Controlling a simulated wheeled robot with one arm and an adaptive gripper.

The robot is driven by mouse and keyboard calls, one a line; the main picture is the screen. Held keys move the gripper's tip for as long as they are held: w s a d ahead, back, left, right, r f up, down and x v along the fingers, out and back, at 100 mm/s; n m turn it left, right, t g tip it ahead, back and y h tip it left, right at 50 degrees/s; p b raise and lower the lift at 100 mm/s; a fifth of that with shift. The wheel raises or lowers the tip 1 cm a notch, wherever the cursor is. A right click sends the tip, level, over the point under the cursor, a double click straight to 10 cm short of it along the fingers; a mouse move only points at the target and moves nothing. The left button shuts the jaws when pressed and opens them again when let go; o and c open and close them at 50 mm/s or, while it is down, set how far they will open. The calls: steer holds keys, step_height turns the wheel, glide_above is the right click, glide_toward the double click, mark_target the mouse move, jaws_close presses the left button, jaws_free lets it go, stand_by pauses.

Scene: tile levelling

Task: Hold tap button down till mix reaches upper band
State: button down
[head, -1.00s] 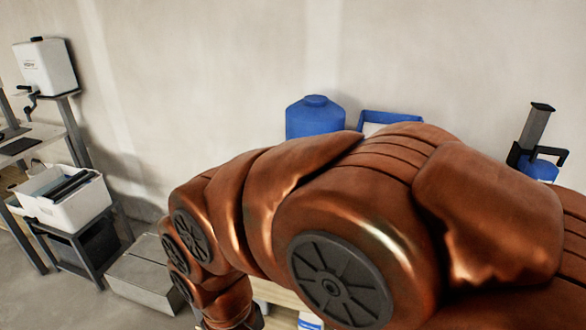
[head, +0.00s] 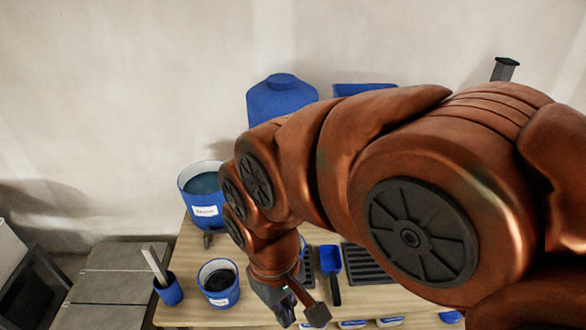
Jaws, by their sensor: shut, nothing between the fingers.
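A blue tub (head: 203,212) with a white label and dark liquid stands on the wooden table, left of my arm. A small dark fitting (head: 208,238) shows at its foot; I cannot tell whether it is the tap or its button. A smaller blue bucket (head: 218,296) with a label and dark contents stands in front of it. Its level and any bands are too small to read. My gripper (head: 300,312) points down over the table's front, right of the bucket and apart from it. It is shut and empty. My arm hides much of the table.
A blue cup (head: 169,293) with a stick in it stands at the table's left edge. A large blue jug (head: 280,102) stands behind. Grey boxes (head: 112,285) are at left.

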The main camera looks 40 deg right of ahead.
steer(key=w+a+r+n+t+y+b, duration=0.1)
steer(key=w+r+n+y+b, duration=0.3)
steer(key=w, duration=0.9)
steer(key=w+d+r+n+t+y, duration=0.2)
steer(key=w+d+r+n, duration=0.3)
steer(key=w, duration=0.4)
steer(key=w+d+f+t+b, duration=0.1)
steer(key=w+d+t, duration=0.1)
steer(key=d, duration=1.2)
steer(key=w+d+f+n+t+y, duration=0.1)
steer(key=w+d+t, duration=0.1)
steer(key=d, duration=1.2)
steer(key=shift+f+n+b, duration=0.3)
steer(key=shift+f+b, duration=0.05)
steer(key=shift+w+a, duration=0.1)
steer(key=shift+a, duration=0.05)
